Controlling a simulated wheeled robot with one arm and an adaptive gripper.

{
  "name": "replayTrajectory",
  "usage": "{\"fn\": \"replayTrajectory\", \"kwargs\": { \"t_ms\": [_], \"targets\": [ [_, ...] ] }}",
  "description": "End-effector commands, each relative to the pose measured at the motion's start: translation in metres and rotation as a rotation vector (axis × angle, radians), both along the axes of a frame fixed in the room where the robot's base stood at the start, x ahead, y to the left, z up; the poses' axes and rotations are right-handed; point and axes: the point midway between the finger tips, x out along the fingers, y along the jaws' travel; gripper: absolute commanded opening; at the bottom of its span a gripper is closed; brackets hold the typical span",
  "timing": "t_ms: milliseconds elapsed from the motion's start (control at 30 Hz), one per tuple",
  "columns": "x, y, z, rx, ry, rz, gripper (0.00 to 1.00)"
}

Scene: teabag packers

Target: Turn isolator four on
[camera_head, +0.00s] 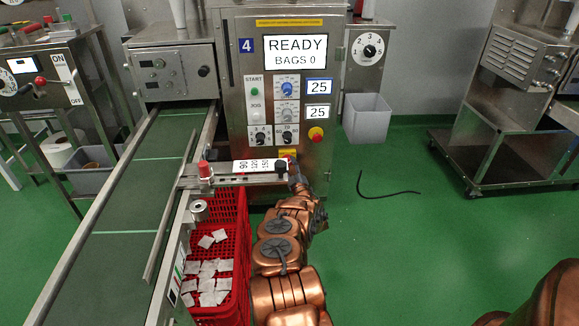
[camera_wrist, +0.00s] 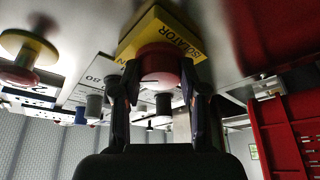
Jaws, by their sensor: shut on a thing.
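Machine four (camera_head: 232,75) is a steel cabinet with a blue "4" plate, and its screen (camera_head: 295,51) is lit with "READY BAGS 0". Its isolator (camera_head: 287,152) shows as a small yellow patch low on the front, mostly hidden by the arm and a scale bar. In the wrist view the isolator's yellow plate (camera_wrist: 150,30), lettered "ISOLATOR", surrounds a red knob (camera_wrist: 158,62). My gripper (camera_wrist: 160,92) has one dark finger on each side of the knob and is shut on it. The knob's pointer direction cannot be read.
A white scale bar (camera_head: 258,166) crosses in front of the cabinet beside my wrist. A red-and-yellow emergency stop (camera_head: 316,134) sits right of the dials. A red crate (camera_head: 238,262) of teabags and a green conveyor (camera_head: 125,205) lie left. Green floor is open at right, with a black cable (camera_head: 385,192).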

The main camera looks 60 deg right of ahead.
Motion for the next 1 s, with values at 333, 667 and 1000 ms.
{"fn": "replayTrajectory", "kwargs": {
  "t_ms": [333, 667, 1000],
  "targets": [
    [-0.0006, -0.0010, 0.0005, 0.001, -0.002, -0.002, 0.07],
    [-0.0002, -0.0003, 0.0003, 0.001, -0.001, 0.000, 0.67],
    [-0.0041, 0.0025, -0.0017, 0.002, 0.001, 0.000, 0.67]
  ]
}}
